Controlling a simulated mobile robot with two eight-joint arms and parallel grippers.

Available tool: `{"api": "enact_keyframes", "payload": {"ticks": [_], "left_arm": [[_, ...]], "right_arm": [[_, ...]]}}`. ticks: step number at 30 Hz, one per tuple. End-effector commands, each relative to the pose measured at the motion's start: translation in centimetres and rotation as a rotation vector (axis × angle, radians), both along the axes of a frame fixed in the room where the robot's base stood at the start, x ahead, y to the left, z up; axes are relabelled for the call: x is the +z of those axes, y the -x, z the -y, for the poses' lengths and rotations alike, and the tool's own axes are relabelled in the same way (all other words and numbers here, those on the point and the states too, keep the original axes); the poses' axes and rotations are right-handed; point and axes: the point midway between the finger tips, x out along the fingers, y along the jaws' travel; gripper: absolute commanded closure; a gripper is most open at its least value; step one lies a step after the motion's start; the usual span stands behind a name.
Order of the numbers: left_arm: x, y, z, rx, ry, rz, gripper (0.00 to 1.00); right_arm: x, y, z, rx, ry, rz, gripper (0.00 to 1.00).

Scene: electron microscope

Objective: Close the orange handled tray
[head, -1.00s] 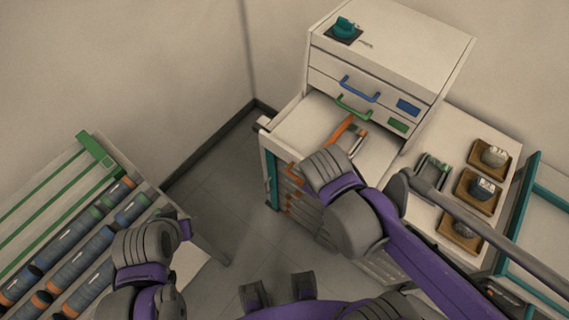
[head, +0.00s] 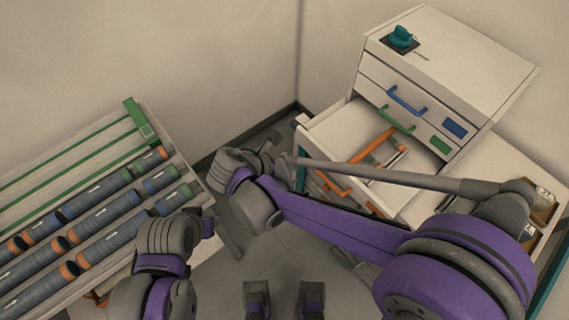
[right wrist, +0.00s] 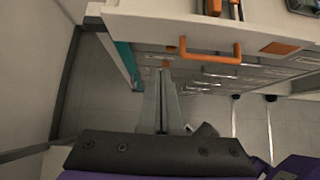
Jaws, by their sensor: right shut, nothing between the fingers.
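The orange handled tray (head: 335,128) is a white drawer pulled out of the cabinet, with an orange handle (head: 331,186) on its front. In the right wrist view the orange handle (right wrist: 211,52) spans the upper middle. My right gripper (right wrist: 164,78) is shut and empty, below and left of the handle in that view and apart from it. In the head view my right gripper (head: 272,150) is left of the tray's front, partly hidden by its own wrist. My left gripper (head: 208,222) is beside the left rack; its fingers are too unclear to read.
An orange-gripped tool (head: 377,143) lies inside the tray. Above it are closed drawers with a green handle (head: 397,119) and a blue handle (head: 407,101). A rack of dark cylinders (head: 88,209) stands on the left. Floor (head: 290,255) is free between the rack and cabinet.

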Motion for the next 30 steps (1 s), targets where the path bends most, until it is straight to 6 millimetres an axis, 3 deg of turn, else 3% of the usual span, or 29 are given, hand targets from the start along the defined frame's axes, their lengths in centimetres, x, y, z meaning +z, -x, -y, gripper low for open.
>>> {"api": "enact_keyframes", "payload": {"ticks": [6,15,30], "left_arm": [[-0.2,0.1,0.0,0.000,0.000,-0.001,0.50],[0.5,-0.1,0.0,0.000,0.000,0.002,0.50],[0.4,-0.1,0.0,0.000,0.000,0.002,0.50]], "right_arm": [[-3.4,-2.1,2.7,-0.005,0.000,0.001,1.00],[-3.1,-4.2,5.4,-0.001,-0.001,0.001,1.00],[-3.2,-4.5,5.8,-0.001,-0.002,0.001,1.00]]}}
